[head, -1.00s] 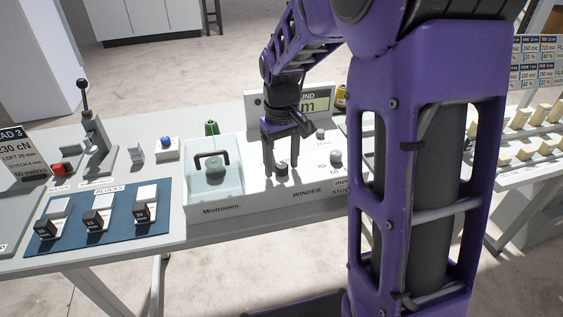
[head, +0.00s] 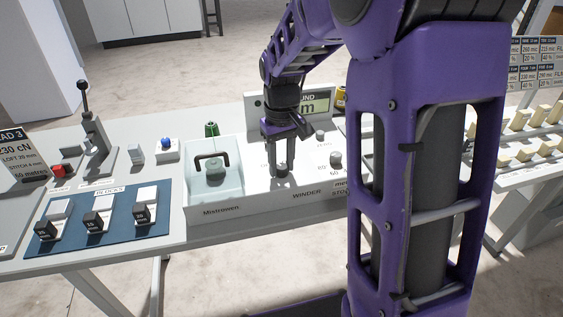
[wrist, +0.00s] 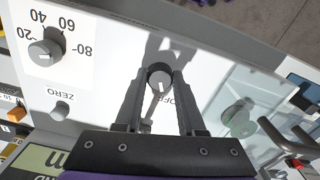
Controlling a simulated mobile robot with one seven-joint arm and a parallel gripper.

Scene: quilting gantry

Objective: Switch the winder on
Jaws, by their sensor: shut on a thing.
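The winder (head: 258,191) is a white panel box on the table, with "WINDER" on its front. Its round switch knob (wrist: 159,79) shows in the wrist view with an "OFF" label (wrist: 179,106) beside it, partly hidden by a finger. My gripper (head: 283,170) points down at the panel and is shut on this knob; its fingers (wrist: 160,76) are on either side of the knob in the wrist view. In the head view the fingers mostly hide the knob. Which way its pointer is set is hard to tell.
A numbered dial (wrist: 45,52) and a small ZERO knob (wrist: 60,109) share the panel; a display (head: 313,105) stands behind. A clear-sided bay with a dark handle (head: 211,158) is left of my gripper. A blue mat (head: 118,224) with blocks lies further left.

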